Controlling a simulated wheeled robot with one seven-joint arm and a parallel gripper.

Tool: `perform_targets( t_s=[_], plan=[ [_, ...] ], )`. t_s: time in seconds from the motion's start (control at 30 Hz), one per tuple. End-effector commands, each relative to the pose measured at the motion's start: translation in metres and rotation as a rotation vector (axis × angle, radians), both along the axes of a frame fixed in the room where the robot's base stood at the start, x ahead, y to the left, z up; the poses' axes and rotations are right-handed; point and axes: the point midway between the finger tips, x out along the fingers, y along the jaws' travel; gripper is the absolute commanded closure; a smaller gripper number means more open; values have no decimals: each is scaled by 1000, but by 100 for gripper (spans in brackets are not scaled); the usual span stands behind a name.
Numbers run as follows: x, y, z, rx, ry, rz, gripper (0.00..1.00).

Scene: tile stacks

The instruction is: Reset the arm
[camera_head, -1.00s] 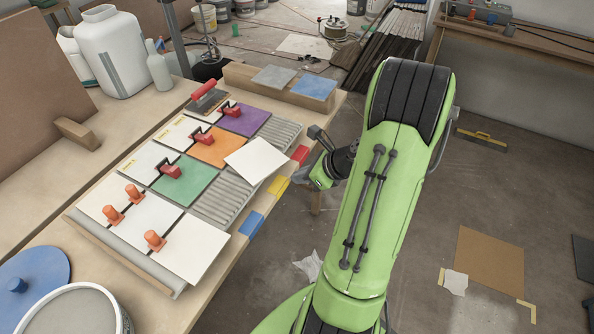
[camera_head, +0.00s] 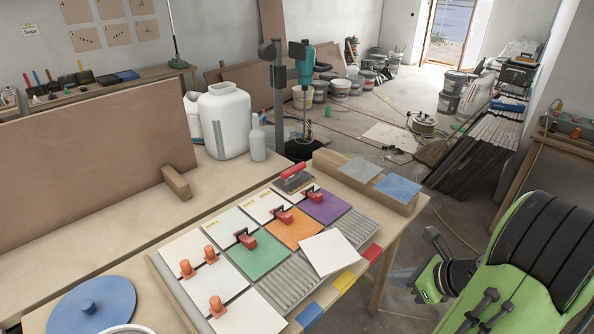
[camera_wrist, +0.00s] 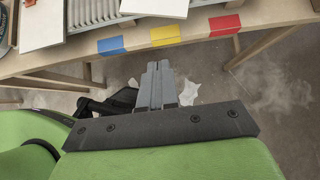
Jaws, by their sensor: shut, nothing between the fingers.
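My green arm (camera_head: 540,265) stands at the right of the head view, beside the table and clear of it. In the wrist view my gripper (camera_wrist: 158,68) has its grey fingers together with nothing between them. It is over the floor in front of the table edge. In the head view the fingers are hard to make out.
The table (camera_head: 215,180) bears a board with green (camera_head: 258,256), orange (camera_head: 298,230) and purple (camera_head: 324,206) tiles. A white tile (camera_head: 329,252) lies askew on the ribbed bed. Blue (camera_wrist: 111,46), yellow (camera_wrist: 165,34) and red (camera_wrist: 224,25) marks line the edge.

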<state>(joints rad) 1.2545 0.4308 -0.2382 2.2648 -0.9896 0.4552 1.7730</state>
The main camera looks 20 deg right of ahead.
Motion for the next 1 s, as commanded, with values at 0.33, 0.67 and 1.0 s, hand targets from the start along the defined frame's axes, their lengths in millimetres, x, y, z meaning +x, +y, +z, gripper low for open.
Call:
perform_targets(
  t_s=[0.33, 0.67, 1.0],
  plan=[
    [27, 89, 55, -472, -1, 661, 100],
    [-37, 223, 145, -1415, -205, 1955, 100],
    [-73, 234, 160, -1695, -301, 2289, 100]
  ],
)
